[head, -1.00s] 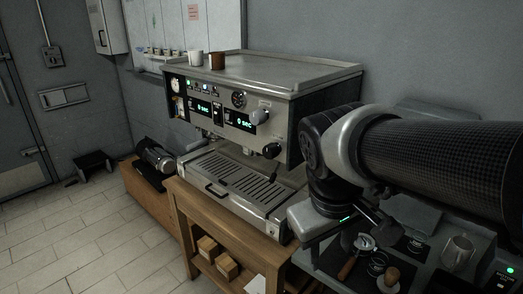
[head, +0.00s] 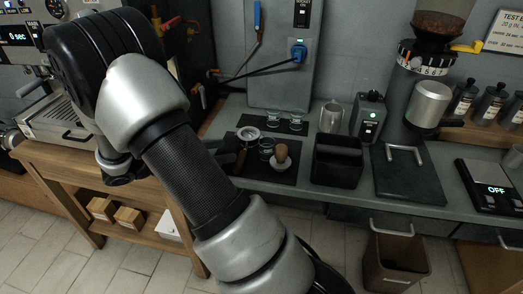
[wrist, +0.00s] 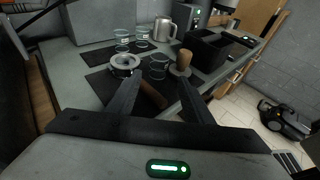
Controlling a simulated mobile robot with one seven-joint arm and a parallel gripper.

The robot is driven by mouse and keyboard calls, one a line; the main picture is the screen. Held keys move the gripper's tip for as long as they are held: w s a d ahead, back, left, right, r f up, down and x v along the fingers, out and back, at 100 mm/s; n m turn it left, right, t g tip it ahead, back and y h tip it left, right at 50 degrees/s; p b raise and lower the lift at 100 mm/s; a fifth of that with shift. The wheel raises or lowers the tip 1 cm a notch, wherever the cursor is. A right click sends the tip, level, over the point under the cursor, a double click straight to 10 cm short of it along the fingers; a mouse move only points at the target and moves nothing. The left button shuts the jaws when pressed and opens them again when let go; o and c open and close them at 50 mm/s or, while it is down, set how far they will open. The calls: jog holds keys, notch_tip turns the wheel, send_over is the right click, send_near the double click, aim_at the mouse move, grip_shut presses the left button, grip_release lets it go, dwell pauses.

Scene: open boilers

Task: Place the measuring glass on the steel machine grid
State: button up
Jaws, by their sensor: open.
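Several small clear measuring glasses stand by the black mats. In the head view two stand at the back (head: 282,123) and one glass (head: 266,147) is nearer, beside the portafilter (head: 248,135). The steel machine grid (head: 60,122) is at the far left of the head view, partly hidden by my arm.
A tamper (head: 281,158) stands right of the near glass. A steel jug (head: 331,117), black knock box (head: 338,160) and grinder (head: 415,110) stand further right. Tubes and taps (head: 185,60) hang between machine and counter. A bin (head: 392,265) is below.

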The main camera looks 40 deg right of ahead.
aim_at(260, 146)
jog(key=b+x, duration=0.2)
jog(key=x, duration=0.9)
jog(key=shift+s+d, duration=0.15)
jog(key=shift+d, duration=0.05)
jog(key=x, duration=0.2)
jog(key=b+x, duration=0.1)
jog(key=x, duration=0.2)
jog(key=shift+f+b, duration=0.3)
jog(key=shift+r, duration=0.1)
jog(key=c, duration=0.9)
